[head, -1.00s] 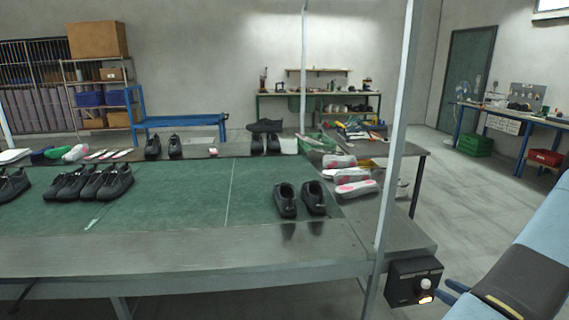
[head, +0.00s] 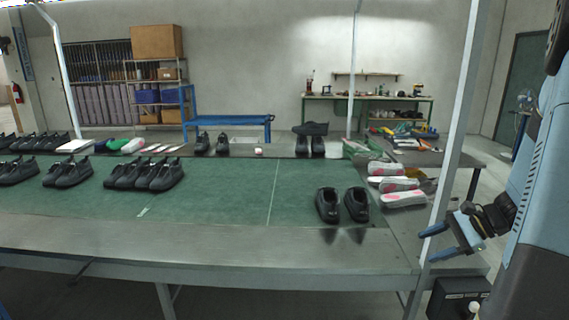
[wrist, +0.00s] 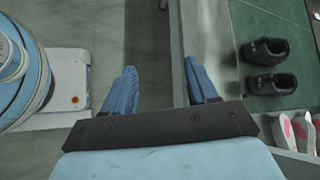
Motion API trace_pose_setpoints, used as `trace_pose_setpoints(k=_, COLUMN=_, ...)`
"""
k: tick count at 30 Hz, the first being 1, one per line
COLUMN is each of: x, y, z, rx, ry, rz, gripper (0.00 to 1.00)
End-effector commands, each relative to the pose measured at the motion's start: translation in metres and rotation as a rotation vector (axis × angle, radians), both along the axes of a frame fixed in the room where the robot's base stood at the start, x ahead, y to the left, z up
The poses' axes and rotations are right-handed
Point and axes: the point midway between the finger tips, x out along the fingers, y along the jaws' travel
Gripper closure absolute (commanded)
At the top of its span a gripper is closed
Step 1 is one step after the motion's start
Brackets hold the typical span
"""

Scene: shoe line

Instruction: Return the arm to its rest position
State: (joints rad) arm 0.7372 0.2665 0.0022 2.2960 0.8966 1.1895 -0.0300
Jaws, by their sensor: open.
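My gripper (head: 434,241) is at the right of the head view, beside the post at the table's right front corner. Its two blue fingers are apart with nothing between them. In the wrist view, my gripper (wrist: 160,88) hangs open over the floor and the metal edge of the table. A pair of black shoes (head: 342,205) stands on the green mat to the left of my gripper. The same pair shows at the right of the wrist view (wrist: 268,68), apart from the fingers.
A grey post (head: 455,135) rises close to my gripper. A black control box (head: 455,298) sits below it. White and pink shoe forms (head: 400,184) lie at the table's right end. Several black shoes (head: 145,174) stand on the left. The middle of the green mat (head: 225,200) is clear.

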Motion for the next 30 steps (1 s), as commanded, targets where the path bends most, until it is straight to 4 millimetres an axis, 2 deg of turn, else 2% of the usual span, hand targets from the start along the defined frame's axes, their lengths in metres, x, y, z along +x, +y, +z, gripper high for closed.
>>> trace_pose_setpoints(k=3, x=-0.008, y=0.027, z=0.022, rx=-0.100, ry=-0.029, rz=0.114, gripper=0.42)
trace_pose_setpoints(k=12, x=-0.038, y=0.079, z=0.067, rx=-0.356, ry=-0.118, rz=0.379, gripper=0.42)
trace_pose_setpoints(k=21, x=-0.075, y=0.116, z=0.105, rx=-0.618, ry=-0.244, rz=0.613, gripper=0.42)
trace_pose_setpoints(k=30, x=-0.113, y=0.140, z=0.141, rx=-0.878, ry=-0.408, rz=0.808, gripper=0.42)
